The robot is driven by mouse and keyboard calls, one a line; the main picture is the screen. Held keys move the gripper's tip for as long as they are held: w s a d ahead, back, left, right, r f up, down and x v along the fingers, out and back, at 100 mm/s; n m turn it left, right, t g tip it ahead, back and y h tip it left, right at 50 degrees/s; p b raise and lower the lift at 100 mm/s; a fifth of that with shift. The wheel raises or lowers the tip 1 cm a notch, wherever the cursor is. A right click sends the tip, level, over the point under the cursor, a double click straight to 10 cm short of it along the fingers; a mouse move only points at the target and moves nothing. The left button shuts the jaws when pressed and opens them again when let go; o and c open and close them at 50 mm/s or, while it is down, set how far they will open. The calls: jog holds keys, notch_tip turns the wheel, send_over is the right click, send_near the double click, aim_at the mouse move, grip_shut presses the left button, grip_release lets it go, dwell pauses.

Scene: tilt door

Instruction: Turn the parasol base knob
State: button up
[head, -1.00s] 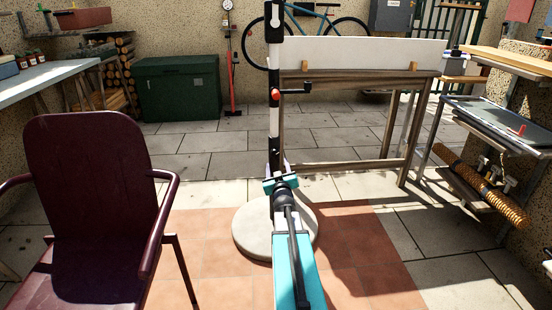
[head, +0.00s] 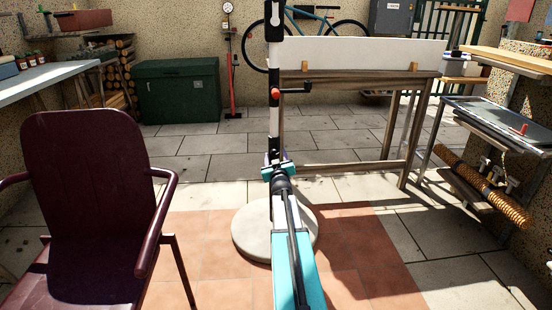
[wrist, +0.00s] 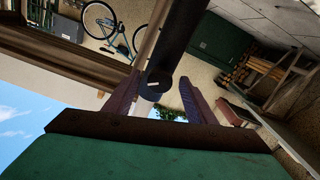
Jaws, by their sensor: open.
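The parasol pole (head: 274,115), banded black and white, stands upright from a round pale base (head: 247,232) on the terracotta tiles. A red part (head: 275,93) with a black crank handle sits higher on the pole. My gripper (head: 275,160) is low at the pole, above the base; my arm hides part of both. In the wrist view, a dark round knob (wrist: 155,86) with a small white mark shows between the two open purple fingers of my gripper (wrist: 161,77). I cannot tell whether either finger touches the knob.
A dark red armchair (head: 92,190) stands close on the left. A wooden-legged table (head: 350,165) with a white panel is behind the pole on the right. A green chest (head: 178,95) is at the back left.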

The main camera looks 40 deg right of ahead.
jog(key=shift+w+d, duration=0.1)
jog(key=shift+w, duration=0.05)
jog(key=c, duration=1)
jog(key=shift+c, duration=0.2)
